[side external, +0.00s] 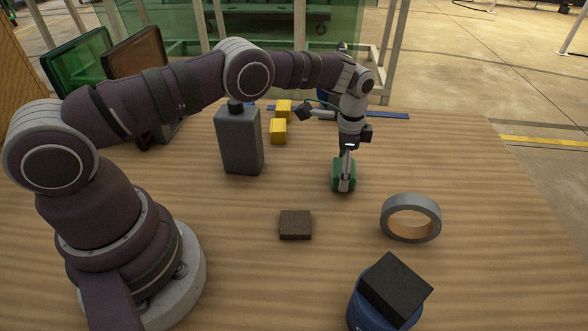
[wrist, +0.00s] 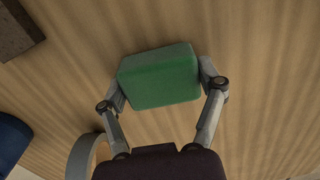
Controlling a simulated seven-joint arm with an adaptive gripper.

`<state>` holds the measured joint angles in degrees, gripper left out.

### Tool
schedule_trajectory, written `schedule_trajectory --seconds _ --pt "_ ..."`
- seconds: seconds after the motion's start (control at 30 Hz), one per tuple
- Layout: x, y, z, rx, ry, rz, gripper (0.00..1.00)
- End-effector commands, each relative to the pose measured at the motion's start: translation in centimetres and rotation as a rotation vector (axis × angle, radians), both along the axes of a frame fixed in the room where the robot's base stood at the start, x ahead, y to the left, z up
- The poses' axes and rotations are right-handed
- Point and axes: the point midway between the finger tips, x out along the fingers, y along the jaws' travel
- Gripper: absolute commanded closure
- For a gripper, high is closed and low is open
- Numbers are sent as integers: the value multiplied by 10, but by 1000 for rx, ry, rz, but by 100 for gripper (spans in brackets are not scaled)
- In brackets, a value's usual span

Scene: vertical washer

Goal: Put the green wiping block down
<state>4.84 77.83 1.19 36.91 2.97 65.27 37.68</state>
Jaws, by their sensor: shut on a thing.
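The green wiping block (side external: 344,175) is between the fingers of my gripper (side external: 345,168), at the middle right of the wooden table. In the wrist view the green block (wrist: 160,77) fills the space between the two fingers of my gripper (wrist: 161,82), with one finger against each side. My gripper points down and is shut on the block. The block is at or just above the table top; I cannot tell whether its underside touches the wood.
A dark brown block (side external: 295,225) lies front left of the gripper, and a grey tape roll (side external: 411,218) stands front right. A black block (side external: 395,289) rests on a blue container (side external: 362,314). A grey bottle (side external: 239,140) and yellow blocks (side external: 278,131) stand behind left. The wood right of the gripper is clear.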

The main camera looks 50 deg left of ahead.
Motion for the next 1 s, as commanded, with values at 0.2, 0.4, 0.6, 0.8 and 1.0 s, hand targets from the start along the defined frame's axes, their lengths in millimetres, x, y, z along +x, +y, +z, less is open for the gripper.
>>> schedule_trajectory --seconds 0.2,0.4,0.6,0.8,1.0 --pt "0 0 -2 0 -1 0 27" --pt "0 0 -2 0 -1 0 4" --pt "0 0 -2 0 -1 0 4" --pt "1 0 8 0 -3 0 4" --pt "2 0 59 -1 -8 0 4"
